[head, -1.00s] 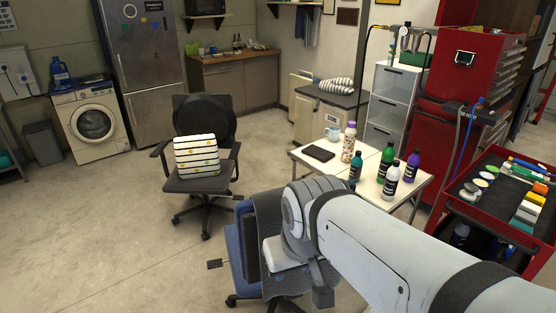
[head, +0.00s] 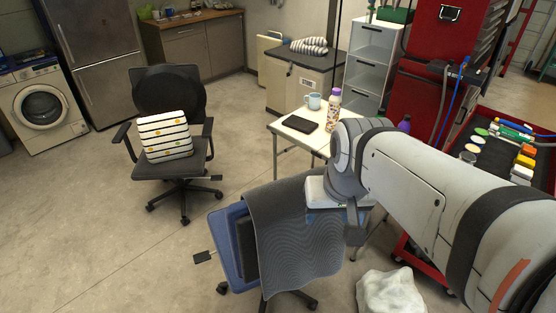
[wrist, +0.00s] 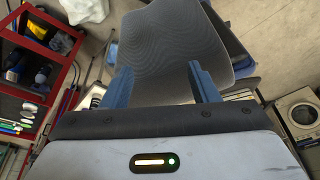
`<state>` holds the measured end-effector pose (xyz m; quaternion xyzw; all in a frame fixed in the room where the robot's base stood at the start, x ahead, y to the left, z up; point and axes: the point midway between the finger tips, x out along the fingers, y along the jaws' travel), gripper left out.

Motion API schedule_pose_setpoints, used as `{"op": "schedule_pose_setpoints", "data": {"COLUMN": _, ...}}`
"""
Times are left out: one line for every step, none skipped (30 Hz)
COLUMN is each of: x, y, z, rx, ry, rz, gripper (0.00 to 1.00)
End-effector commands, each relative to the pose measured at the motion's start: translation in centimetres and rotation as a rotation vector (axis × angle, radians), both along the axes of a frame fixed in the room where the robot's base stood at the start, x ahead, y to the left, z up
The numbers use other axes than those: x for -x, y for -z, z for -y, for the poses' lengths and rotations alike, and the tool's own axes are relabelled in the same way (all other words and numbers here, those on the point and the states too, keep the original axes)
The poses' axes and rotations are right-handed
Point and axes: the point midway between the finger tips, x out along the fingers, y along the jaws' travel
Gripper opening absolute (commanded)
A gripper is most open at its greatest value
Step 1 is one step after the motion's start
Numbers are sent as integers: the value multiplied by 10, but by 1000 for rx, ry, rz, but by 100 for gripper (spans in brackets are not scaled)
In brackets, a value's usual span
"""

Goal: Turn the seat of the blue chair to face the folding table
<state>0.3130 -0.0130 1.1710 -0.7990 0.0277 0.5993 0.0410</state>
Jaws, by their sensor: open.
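The blue chair has a blue seat (head: 226,243) and a grey mesh back (head: 297,235). In the head view its seat points left, away from the folding table (head: 285,136), and its back is on the right side. In the wrist view the mesh back (wrist: 175,45) lies just ahead of my gripper (wrist: 165,85). The two blue fingers are apart, with the edge of the back showing between them. I cannot tell whether they touch it. In the head view my wrist hides the fingers and part of the table.
A black office chair (head: 170,92) with a striped cushion (head: 165,136) stands to the left. A mug (head: 313,101), a dark tablet (head: 300,124) and a bottle (head: 333,108) are on the table. A white lumpy bag (head: 390,292) lies at the lower right. The floor at left is clear.

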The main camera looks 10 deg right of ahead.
Motion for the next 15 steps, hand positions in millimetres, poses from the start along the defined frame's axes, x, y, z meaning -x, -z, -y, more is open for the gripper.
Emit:
{"op": "schedule_pose_setpoints", "data": {"x": -14, "y": 1, "z": 2, "rx": -23, "ry": 76, "rz": -15, "gripper": 58}}
{"op": "schedule_pose_setpoints", "data": {"x": -23, "y": 1, "z": 1, "rx": -39, "ry": 131, "rz": -26, "gripper": 61}}
{"op": "schedule_pose_setpoints", "data": {"x": -36, "y": 0, "z": 0, "rx": -62, "ry": 215, "rz": -42, "gripper": 64}}
{"op": "schedule_pose_setpoints", "data": {"x": -47, "y": -1, "z": -2, "rx": -81, "ry": 283, "rz": -54, "gripper": 67}}
{"op": "schedule_pose_setpoints", "data": {"x": -59, "y": -1, "z": -3, "rx": -97, "ry": 353, "rz": -68, "gripper": 69}}
{"op": "schedule_pose_setpoints", "data": {"x": -74, "y": 0, "z": -5, "rx": -119, "ry": 448, "rz": -85, "gripper": 69}}
{"op": "schedule_pose_setpoints", "data": {"x": -86, "y": 1, "z": -7, "rx": -135, "ry": 518, "rz": -97, "gripper": 69}}
{"op": "schedule_pose_setpoints", "data": {"x": -97, "y": 2, "z": -8, "rx": -149, "ry": 586, "rz": -109, "gripper": 69}}
{"op": "schedule_pose_setpoints", "data": {"x": -111, "y": 4, "z": -11, "rx": -166, "ry": 676, "rz": -124, "gripper": 69}}
{"op": "schedule_pose_setpoints", "data": {"x": -121, "y": 6, "z": -12, "rx": -176, "ry": 740, "rz": -134, "gripper": 69}}
{"op": "schedule_pose_setpoints", "data": {"x": -131, "y": 8, "z": -14, "rx": -186, "ry": 800, "rz": -144, "gripper": 69}}
{"op": "schedule_pose_setpoints", "data": {"x": -143, "y": 10, "z": -15, "rx": -198, "ry": 877, "rz": -155, "gripper": 69}}
{"op": "schedule_pose_setpoints", "data": {"x": -151, "y": 12, "z": -17, "rx": -206, "ry": 929, "rz": -162, "gripper": 69}}
{"op": "schedule_pose_setpoints", "data": {"x": -158, "y": 14, "z": -18, "rx": -211, "ry": 975, "rz": -168, "gripper": 69}}
{"op": "schedule_pose_setpoints", "data": {"x": -166, "y": 16, "z": -19, "rx": -219, "ry": 1030, "rz": -174, "gripper": 69}}
